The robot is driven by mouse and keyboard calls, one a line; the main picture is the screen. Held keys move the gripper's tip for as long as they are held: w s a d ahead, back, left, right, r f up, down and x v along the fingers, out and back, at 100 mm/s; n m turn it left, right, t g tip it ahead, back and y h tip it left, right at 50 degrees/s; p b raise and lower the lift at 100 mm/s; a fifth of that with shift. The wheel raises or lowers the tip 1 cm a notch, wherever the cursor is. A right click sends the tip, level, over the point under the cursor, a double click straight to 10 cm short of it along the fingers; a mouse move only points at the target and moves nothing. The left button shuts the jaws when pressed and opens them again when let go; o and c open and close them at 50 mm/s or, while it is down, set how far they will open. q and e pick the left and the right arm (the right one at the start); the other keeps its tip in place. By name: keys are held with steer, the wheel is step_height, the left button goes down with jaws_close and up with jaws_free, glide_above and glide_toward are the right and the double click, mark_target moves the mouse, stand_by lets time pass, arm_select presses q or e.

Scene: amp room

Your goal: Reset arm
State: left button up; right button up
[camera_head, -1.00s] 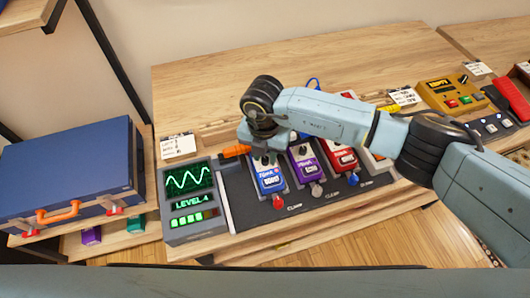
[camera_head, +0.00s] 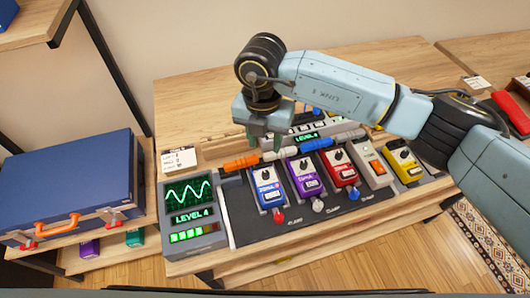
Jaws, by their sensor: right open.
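My right arm comes in from the right, and its gripper (camera_head: 264,141) points down behind the pedal row. Its short greenish fingers are apart, with nothing seen held between them. My left gripper is not in view.
Blue (camera_head: 268,187), purple (camera_head: 304,178), red (camera_head: 341,169) and yellow (camera_head: 403,160) pedals stand in a row. A level display (camera_head: 192,210) is at left. A blue case (camera_head: 70,180) sits on the left shelf. The table's back left is clear.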

steer(key=shift+r, duration=0.95)
